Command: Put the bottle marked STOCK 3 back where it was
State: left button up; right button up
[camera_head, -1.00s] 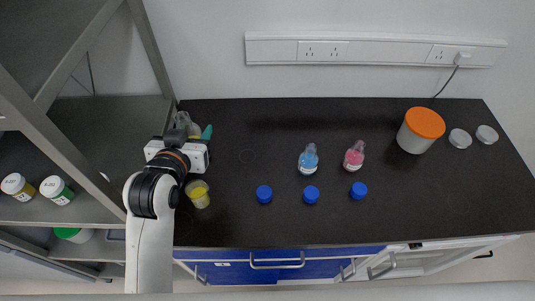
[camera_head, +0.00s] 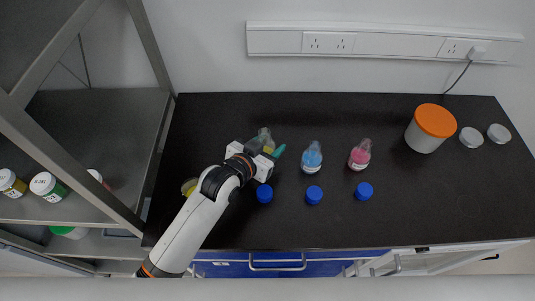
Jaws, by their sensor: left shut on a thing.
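I cannot tell whether the flask touches the worktop. A container with yellow contents (camera_head: 189,186) stands on the worktop, partly hidden by my left arm. On the left shelf stand a white-lidded yellow jar (camera_head: 10,184), a white-lidded green jar (camera_head: 48,187) and a reddish jar (camera_head: 97,176) mostly behind the shelf post. Their labels are too small to read surely, so I cannot tell which bottle is STOCK 3. My right gripper is out of view.
A blue flask (camera_head: 312,157) and a pink flask (camera_head: 360,155) stand right of my gripper. Three blue caps (camera_head: 314,195) lie in front. An orange-lidded tub (camera_head: 430,128) and two pale lids (camera_head: 471,137) are at right. The worktop (camera_head: 440,200) is clear at front right.

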pick_arm(q)
jog(key=shift+f, duration=2)
jog(key=shift+f, duration=0.1)
jog(key=o, duration=1.1)
jog(key=v, duration=1.2)
jog(key=shift+b, duration=0.35)
jog(key=shift+s, duration=0.1)
